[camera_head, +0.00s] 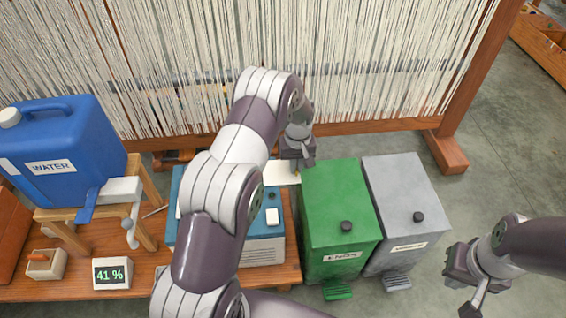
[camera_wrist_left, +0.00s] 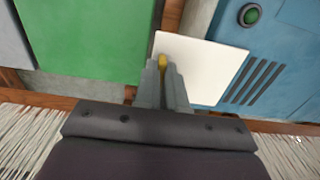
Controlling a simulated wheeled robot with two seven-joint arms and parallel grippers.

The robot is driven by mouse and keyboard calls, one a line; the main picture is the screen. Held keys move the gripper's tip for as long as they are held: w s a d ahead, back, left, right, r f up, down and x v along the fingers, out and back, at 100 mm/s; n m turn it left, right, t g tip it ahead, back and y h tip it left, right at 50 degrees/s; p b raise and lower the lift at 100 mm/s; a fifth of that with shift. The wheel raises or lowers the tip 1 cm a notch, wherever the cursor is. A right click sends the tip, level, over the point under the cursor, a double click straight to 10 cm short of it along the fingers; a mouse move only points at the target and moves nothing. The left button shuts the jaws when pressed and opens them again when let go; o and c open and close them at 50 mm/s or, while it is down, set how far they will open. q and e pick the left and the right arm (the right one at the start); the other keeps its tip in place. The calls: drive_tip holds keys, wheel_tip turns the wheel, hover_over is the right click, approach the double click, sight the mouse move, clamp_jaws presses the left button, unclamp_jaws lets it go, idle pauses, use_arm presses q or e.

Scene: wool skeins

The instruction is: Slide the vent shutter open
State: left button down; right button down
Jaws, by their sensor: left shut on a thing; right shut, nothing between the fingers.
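The vent shutter, a flat white plate (camera_head: 281,173), is at the back right of the blue machine (camera_head: 273,202). In the left wrist view the white shutter (camera_wrist_left: 203,68) lies beside several dark vent slots (camera_wrist_left: 253,82), which are uncovered. A yellow tab (camera_wrist_left: 162,42) stands at the shutter's edge near the green bin. My left gripper (camera_head: 297,168) is shut on this tab; its fingers also show in the left wrist view (camera_wrist_left: 163,85). My right gripper (camera_head: 465,292) is shut and empty at the lower right. My left arm hides much of the machine.
A green bin (camera_head: 335,210) and a grey bin (camera_head: 402,205) stand right of the machine. A blue water can (camera_head: 62,140) sits on a wooden stand at left. A display (camera_head: 112,273) reads 41 %. A loom with white threads (camera_head: 375,60) stands behind.

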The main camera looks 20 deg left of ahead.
use_arm(q)
drive_tip(key=c, duration=1.2)
unclamp_jaws()
wheel_tip(320, 180, up, 13)
drive_tip(key=p, duration=0.4)
drive_tip(key=shift+f, duration=0.1)
